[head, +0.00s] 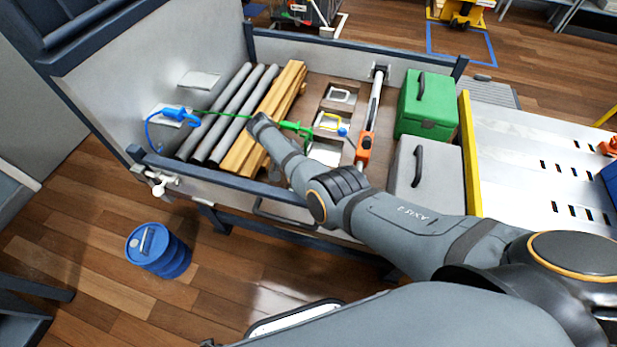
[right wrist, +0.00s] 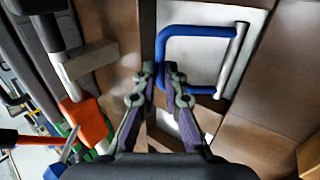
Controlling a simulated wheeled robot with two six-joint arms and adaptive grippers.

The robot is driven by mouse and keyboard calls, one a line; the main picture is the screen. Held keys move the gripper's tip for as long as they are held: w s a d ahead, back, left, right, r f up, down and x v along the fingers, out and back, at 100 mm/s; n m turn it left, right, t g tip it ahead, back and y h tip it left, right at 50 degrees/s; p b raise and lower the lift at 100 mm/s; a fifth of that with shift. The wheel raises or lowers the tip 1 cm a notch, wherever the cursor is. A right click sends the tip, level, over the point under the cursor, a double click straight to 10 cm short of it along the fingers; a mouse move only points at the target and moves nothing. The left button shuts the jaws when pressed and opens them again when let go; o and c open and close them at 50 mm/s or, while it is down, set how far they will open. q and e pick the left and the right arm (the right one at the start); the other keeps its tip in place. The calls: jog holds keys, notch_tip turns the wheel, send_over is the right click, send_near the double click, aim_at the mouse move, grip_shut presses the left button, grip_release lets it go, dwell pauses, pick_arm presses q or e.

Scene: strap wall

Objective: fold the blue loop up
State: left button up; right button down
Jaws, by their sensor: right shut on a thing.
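The blue loop (right wrist: 195,31) shows in the right wrist view as a U-shaped bar. Its ends meet a pale bar (right wrist: 233,60) over a white plate. My right gripper (right wrist: 160,72) is shut on the loop's left side, the side away from that bar. I cannot tell how far the loop is tilted off the plate. In the head view my right arm reaches in from the lower right and hides the blue loop and the fingertips. My left gripper is not in view.
Grey pipes (head: 232,112) and wooden beams (head: 284,88) lie left. A green case (head: 427,103) and a grey case (head: 424,170) are right.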

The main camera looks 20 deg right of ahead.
jog(key=c, duration=1.4)
grip_release()
jog(key=shift+c, duration=0.2)
jog(key=v, duration=0.7)
jog(key=shift+r, duration=0.25)
